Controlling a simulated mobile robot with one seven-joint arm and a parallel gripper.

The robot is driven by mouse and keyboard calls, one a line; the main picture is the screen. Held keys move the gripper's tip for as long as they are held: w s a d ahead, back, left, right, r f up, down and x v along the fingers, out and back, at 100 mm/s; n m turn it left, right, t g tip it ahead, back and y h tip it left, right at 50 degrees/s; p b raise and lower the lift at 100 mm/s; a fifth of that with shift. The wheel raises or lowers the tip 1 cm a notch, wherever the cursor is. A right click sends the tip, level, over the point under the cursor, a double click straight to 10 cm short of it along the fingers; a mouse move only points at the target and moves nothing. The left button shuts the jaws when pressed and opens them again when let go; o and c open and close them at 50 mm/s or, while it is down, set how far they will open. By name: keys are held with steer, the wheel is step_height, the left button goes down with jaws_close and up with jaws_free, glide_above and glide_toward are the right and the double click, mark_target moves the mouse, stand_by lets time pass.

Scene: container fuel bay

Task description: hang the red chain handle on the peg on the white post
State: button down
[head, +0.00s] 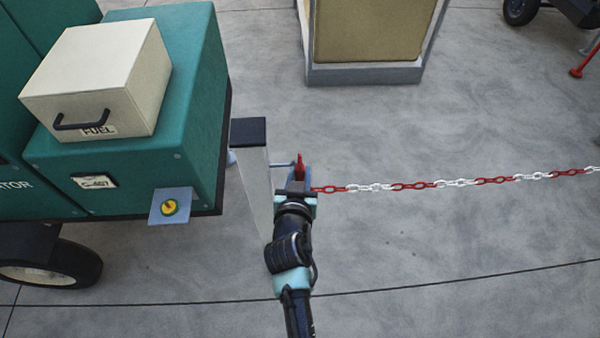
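The white post (256,190) with a black cap stands upright left of my gripper. A thin pale peg (281,164) sticks out from the post's right side toward the red handle. My gripper (299,178) is at the peg's outer end and looks shut on the red chain handle (300,161), whose top shows beyond the fingers. The red and white chain (455,183) runs from the handle to the right edge, off the floor. The handle and peg tip overlap in this view, so I cannot tell whether they touch. The fingers are partly hidden by my wrist.
A green generator trailer (130,170) with a cream fuel box (100,75) and a yellow-red switch (169,207) stands close left of the post. A grey-framed tan container (368,35) stands at the back. The floor to the right is open below the chain.

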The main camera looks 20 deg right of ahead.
stand_by(0.3)
steer(key=shift+w+a+b, duration=0.25)
steer(key=shift+a+b, duration=0.4)
steer(key=shift+a, duration=0.15)
steer(key=shift+w+a+b, duration=0.2)
steer(key=shift+a+b, duration=0.4)
steer(key=shift+a, duration=0.15)
steer(key=shift+f+b, duration=0.7)
